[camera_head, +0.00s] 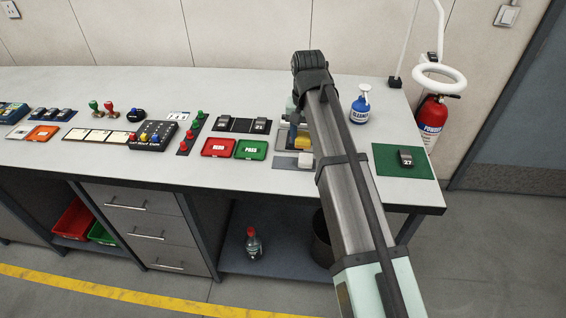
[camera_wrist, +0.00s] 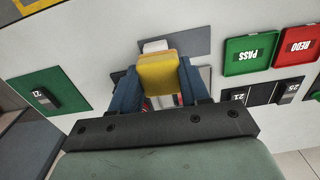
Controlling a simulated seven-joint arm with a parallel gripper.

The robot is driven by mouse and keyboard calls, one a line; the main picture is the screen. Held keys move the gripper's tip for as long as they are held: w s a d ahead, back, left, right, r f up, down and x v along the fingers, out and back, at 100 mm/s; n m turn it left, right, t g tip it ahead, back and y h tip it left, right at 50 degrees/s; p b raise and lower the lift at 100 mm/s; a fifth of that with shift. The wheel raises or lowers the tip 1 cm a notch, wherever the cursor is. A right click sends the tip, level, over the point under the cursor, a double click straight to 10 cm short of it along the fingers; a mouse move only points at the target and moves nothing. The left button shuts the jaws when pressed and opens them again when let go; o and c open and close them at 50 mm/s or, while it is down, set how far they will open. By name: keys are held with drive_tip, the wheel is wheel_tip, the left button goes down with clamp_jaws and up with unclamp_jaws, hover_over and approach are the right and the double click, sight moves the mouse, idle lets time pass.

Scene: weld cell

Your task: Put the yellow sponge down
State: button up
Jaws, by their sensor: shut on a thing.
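The yellow sponge (camera_wrist: 162,74) is in the wrist view, between the two blue fingers of my gripper (camera_wrist: 160,80). My gripper is shut on it. In the head view the sponge (camera_head: 303,140) shows only in part, beside my arm, over the right part of the workbench. My gripper (camera_head: 296,135) is mostly hidden there by my arm. A grey mat (camera_wrist: 190,42) with a white block (camera_wrist: 155,46) on it lies just beyond the sponge in the wrist view. I cannot tell whether the sponge touches anything below.
Red (camera_head: 219,147) and green (camera_head: 251,149) trays lie left of my gripper. A blue cleaner bottle (camera_head: 360,106) stands behind right. A green mat (camera_head: 395,172) bears a dark block numbered 27 (camera_head: 405,157). A dark strip with blocks (camera_head: 241,125) lies behind the trays.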

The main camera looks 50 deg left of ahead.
hover_over(283, 163)
drive_tip(key=shift+f, duration=4.95)
drive_tip(key=shift+f, duration=0.2)
drive_tip(key=o, duration=1)
wheel_tip(283, 163, up, 12)
drive_tip(key=shift+r, duration=0.2)
